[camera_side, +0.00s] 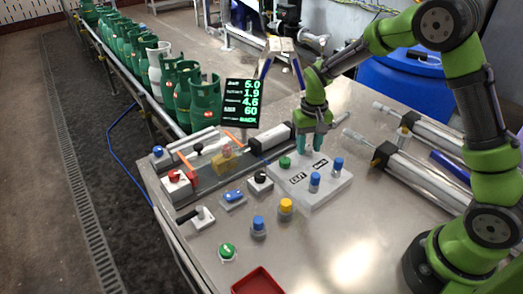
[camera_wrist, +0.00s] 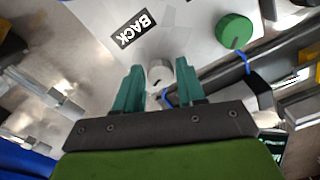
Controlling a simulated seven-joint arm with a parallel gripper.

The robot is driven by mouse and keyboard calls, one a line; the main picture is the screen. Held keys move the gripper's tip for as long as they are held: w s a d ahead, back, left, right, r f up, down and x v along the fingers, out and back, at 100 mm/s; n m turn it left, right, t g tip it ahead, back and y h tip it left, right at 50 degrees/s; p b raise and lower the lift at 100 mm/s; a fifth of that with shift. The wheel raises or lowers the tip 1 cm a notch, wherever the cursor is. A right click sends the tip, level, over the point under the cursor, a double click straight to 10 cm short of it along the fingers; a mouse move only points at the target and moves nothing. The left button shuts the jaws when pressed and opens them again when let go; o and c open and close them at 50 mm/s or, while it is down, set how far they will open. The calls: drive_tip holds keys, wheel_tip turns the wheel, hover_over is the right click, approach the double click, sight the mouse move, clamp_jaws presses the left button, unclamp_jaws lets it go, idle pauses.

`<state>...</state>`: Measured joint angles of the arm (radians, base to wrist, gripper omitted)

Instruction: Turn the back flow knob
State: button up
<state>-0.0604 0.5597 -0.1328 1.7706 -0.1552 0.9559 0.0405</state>
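The white control panel (camera_side: 300,192) lies on the steel table, with a LEFT label and a BACK label (camera_side: 320,165). The BACK label also shows in the wrist view (camera_wrist: 133,30). My gripper (camera_side: 309,149) points down at the panel's back edge, beyond the BACK label. In the wrist view, my gripper (camera_wrist: 159,82) is open, with its teal fingers on either side of a small pale knob (camera_wrist: 158,71) with a dark mark. I cannot tell whether the fingers touch it. A green knob (camera_side: 285,162) stands beside it and shows in the wrist view (camera_wrist: 235,30).
Two blue-topped knobs (camera_side: 315,180) (camera_side: 337,163) stand at the panel's right. A display (camera_side: 241,103) stands behind. Pneumatic cylinders (camera_side: 415,172) lie to the right. Buttons, a yellow knob (camera_side: 286,207) and a red tray (camera_side: 257,281) are in front. Gas bottles (camera_side: 205,102) line the conveyor.

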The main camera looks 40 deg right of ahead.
sight(308, 148)
drive_tip(key=shift+o, duration=1.3)
drive_tip(key=shift+r, duration=0.1)
wheel_tip(308, 148, up, 17)
drive_tip(key=shift+w+f, duration=0.1)
drive_tip(key=shift+f, duration=0.1)
drive_tip(key=s+a+r+t, duration=0.1)
drive_tip(key=s+t, duration=0.1)
drive_tip(key=s, duration=0.4)
drive_tip(key=s+a+r+t+y, duration=0.1)
drive_tip(key=s+a+t, duration=0.1)
drive_tip(key=s, duration=0.5)
drive_tip(key=s+a+r+t+y, duration=0.1)
drive_tip(key=s+a+t, duration=0.1)
drive_tip(key=s, duration=0.4)
drive_tip(key=shift+s+r+n+t, duration=0.25)
drive_tip(key=shift+s+n+t, duration=0.15)
drive_tip(key=shift+t, duration=0.2)
clamp_jaws()
